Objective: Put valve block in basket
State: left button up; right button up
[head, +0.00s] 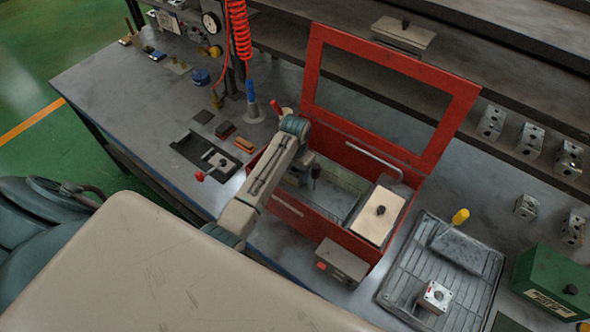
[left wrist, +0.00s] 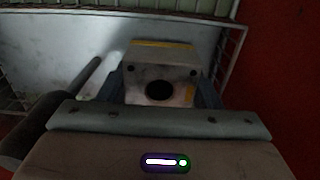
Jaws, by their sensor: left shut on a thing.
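My left gripper (head: 312,180) reaches down into the open red box (head: 285,205), over the wire basket (head: 345,184) inside it. In the left wrist view its two fingers (left wrist: 160,95) are shut on a grey valve block (left wrist: 160,68) with a round dark hole and a yellow stripe on its far edge. The wire basket's rim (left wrist: 232,52) and pale inner surface show around the block. I cannot tell whether the block touches the basket floor. In the head view the held block is hidden by my gripper and arm. My right gripper is not in view.
The red framed lid (head: 385,128) stands open behind the box. A pale panel (head: 380,214) covers the box's right end. Another block (head: 435,296) sits on the ribbed tray (head: 395,285) at right. Several blocks (head: 530,140) stand farther right, near a green box (head: 545,282).

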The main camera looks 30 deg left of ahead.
pick_arm(q)
jog(key=o, duration=1.4)
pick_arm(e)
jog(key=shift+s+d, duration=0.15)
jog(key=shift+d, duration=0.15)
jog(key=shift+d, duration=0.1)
pick_arm(q)
jog(key=shift+r, duration=0.4)
notch_tip(320, 180, up, 7)
jog(key=b, duration=0.3)
jog(key=shift+r+p, duration=1.35)
jog(key=shift+r, duration=0.85)
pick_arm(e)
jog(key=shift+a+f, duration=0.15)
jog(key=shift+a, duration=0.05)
